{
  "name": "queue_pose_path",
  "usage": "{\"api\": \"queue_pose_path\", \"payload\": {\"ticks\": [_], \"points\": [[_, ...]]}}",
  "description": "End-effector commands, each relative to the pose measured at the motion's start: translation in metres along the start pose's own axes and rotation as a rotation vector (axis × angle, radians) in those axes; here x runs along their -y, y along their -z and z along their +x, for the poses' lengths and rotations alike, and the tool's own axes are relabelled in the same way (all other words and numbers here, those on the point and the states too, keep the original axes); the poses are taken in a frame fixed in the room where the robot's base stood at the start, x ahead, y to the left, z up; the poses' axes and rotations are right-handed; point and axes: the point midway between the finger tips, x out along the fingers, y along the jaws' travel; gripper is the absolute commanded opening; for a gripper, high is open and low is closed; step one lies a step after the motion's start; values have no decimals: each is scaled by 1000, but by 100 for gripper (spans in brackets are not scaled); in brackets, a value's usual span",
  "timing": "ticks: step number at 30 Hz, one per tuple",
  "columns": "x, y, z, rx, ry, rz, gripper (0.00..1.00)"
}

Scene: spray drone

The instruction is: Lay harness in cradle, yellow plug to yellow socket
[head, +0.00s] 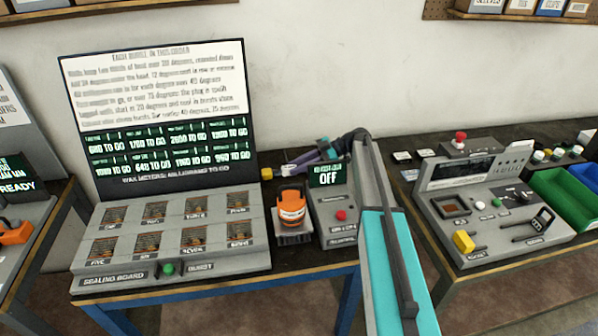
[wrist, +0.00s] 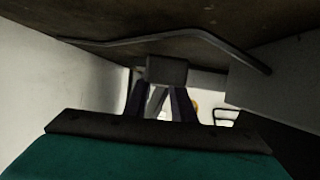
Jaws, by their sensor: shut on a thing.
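My gripper (head: 288,168) reaches left behind the small control box, at the end of my teal arm. In the wrist view its two dark purple fingers (wrist: 158,98) close on a small grey piece (wrist: 166,70). I cannot tell whether this piece belongs to the harness. A small yellow block (head: 267,174) shows just left of the fingertips in the head view; I cannot tell whether it is the plug. Another yellow block (head: 463,241) is on the front left of the grey machine at right. I cannot make out the harness cable, the cradle or the yellow socket for sure.
An orange tool (head: 291,205) stands beside the control box (head: 335,217), whose display reads OFF. The grey machine (head: 500,200) and green bin (head: 565,195) are on the right table. A wall stands close behind.

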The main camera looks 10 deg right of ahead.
Motion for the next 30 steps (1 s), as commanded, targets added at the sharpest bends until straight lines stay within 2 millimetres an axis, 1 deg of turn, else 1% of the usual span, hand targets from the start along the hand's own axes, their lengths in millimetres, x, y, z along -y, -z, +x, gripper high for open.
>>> {"api": "queue_pose_path", "payload": {"ticks": [6, 8, 20, 21, 23, 24, 30], "points": [[0, -20, 5, 0, -3, 2, 0], [0, -23, 6, 0, -3, 2, 0], [0, -27, 7, 0, -4, 2, 0], [0, -27, 7, 0, -4, 2, 25], [0, -26, 6, 0, -4, 2, 35], [0, -26, 6, 0, -4, 2, 42], [0, -27, 6, 0, -5, 2, 42]]}}
